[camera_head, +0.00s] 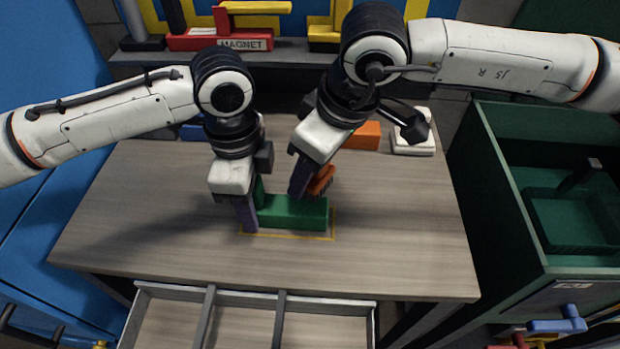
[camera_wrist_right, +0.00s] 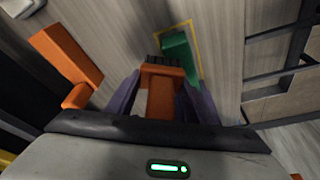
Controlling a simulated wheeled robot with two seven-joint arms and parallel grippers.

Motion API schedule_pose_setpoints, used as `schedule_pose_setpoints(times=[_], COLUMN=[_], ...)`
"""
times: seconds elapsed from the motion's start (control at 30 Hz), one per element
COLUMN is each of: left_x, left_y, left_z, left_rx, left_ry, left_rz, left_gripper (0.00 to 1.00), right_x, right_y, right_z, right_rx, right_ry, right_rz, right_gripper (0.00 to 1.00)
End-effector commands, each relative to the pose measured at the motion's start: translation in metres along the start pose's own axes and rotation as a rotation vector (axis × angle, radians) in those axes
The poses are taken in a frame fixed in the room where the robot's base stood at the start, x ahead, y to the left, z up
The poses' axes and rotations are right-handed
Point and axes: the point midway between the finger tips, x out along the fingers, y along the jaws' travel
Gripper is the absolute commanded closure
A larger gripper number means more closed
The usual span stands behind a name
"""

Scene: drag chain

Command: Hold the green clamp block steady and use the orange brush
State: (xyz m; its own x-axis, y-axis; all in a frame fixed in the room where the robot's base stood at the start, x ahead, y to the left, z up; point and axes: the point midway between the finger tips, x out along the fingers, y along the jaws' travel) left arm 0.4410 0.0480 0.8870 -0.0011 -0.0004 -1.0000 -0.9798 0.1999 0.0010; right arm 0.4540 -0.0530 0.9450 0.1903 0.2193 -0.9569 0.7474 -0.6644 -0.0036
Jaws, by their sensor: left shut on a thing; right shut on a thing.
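The green clamp block (camera_head: 295,212) lies on the wooden table inside a yellow outline. My left gripper (camera_head: 246,213) is shut on its left end, with a purple finger showing on the near side. My right gripper (camera_head: 305,180) is shut on the orange brush (camera_head: 320,180), above and just behind the block's right part. In the right wrist view the brush (camera_wrist_right: 160,88) sits between the purple fingers, its dark bristles pointing toward the green block (camera_wrist_right: 180,52). Whether the bristles touch the block is unclear.
An orange block (camera_head: 366,135) and a white item (camera_head: 413,140) stand at the table's back right. A dark green bin (camera_head: 525,215) is at the right. An open divided drawer (camera_head: 250,292) juts out in front. The table's left and front right are clear.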

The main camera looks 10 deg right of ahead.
Motion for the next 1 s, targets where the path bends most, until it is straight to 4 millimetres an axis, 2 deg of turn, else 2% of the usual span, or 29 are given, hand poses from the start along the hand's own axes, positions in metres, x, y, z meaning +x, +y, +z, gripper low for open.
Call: schedule_pose_setpoints(times=[0.03,0.6,0.77,1.0], left_x=[-0.001,0.000,0.000,0.000], left_y=[0.000,0.000,0.000,0.000], left_z=[0.000,0.000,0.000,0.000], left_rx=[0.000,0.000,0.000,0.000], left_ry=[0.000,0.000,0.000,0.000], left_rz=[-0.001,-0.001,-0.001,-0.001], left_gripper=[0.97,0.97,0.97,0.97], right_x=[-0.009,-0.058,-0.066,-0.066], right_y=[0.000,0.000,0.000,-0.001], right_z=[-0.004,-0.019,-0.021,-0.021], right_rx=[-0.001,-0.002,-0.002,-0.002], right_ry=[0.008,0.008,0.007,0.007], right_rz=[0.002,0.002,0.002,0.001], right_gripper=[0.75,0.75,0.75,0.75])
